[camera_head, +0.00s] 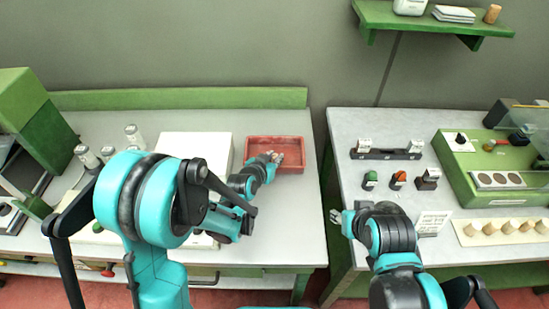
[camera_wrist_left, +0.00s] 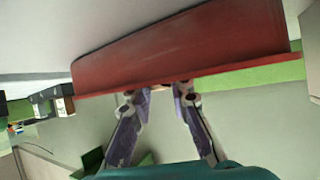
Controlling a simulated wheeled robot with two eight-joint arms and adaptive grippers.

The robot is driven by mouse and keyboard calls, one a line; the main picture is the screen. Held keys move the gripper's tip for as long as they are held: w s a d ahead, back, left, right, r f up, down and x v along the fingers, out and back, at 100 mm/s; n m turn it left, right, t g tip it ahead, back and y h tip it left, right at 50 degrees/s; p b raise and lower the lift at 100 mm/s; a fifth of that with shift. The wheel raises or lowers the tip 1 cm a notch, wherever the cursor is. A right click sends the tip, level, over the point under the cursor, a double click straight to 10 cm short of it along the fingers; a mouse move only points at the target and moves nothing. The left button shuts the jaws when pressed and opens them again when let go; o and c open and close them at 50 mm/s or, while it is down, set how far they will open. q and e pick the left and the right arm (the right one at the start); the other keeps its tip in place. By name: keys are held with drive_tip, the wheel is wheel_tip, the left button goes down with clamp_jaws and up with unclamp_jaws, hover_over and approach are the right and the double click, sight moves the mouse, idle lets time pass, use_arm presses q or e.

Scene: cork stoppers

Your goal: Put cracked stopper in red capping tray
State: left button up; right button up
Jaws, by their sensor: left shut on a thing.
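The red capping tray (camera_head: 291,141) sits at the right end of the left bench. It also shows in the left wrist view (camera_wrist_left: 190,50), where its rim runs across behind the fingertips. My left gripper (camera_head: 276,157) is over the tray's front part and is shut on the stopper, which is mostly hidden between the fingertips. The left fingers also show in the left wrist view (camera_wrist_left: 167,88), with a little tan between them. I cannot see a crack. My right gripper (camera_head: 338,219) is at the left edge of the right bench, too small to tell its opening.
A white box (camera_head: 194,150) stands left of the tray. Several corks sit in a cream holder (camera_head: 478,236) on the right bench, below a green machine (camera_head: 490,165). A gap separates the benches. Another cork (camera_head: 492,13) stands on the wall shelf.

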use_arm(q)
drive_tip(key=shift+f, duration=0.2)
drive_tip(key=o, duration=0.6)
drive_tip(key=shift+o, duration=0.2)
drive_tip(key=shift+r, duration=0.1)
drive_tip(key=shift+r, duration=0.2)
drive_tip(key=s+a+r+n+g+y+p, duration=0.1)
drive_tip(key=s+a+r, duration=0.3)
drive_tip(key=s, duration=0.4)
drive_tip(key=s+a+r+n+g+y+p, duration=0.1)
drive_tip(key=s+a+r+n+y, duration=0.1)
drive_tip(key=s+a+r, duration=0.2)
drive_tip(key=s+a+r+n+g+y+p, duration=0.1)
drive_tip(key=s+a+r, duration=0.3)
drive_tip(key=s+a, duration=0.5)
drive_tip(key=s+g, duration=0.1)
drive_tip(key=s, duration=0.4)
drive_tip(key=shift+s+a+y, duration=0.15)
drive_tip(key=shift+a+y, duration=0.05)
drive_tip(key=shift+y, duration=0.2)
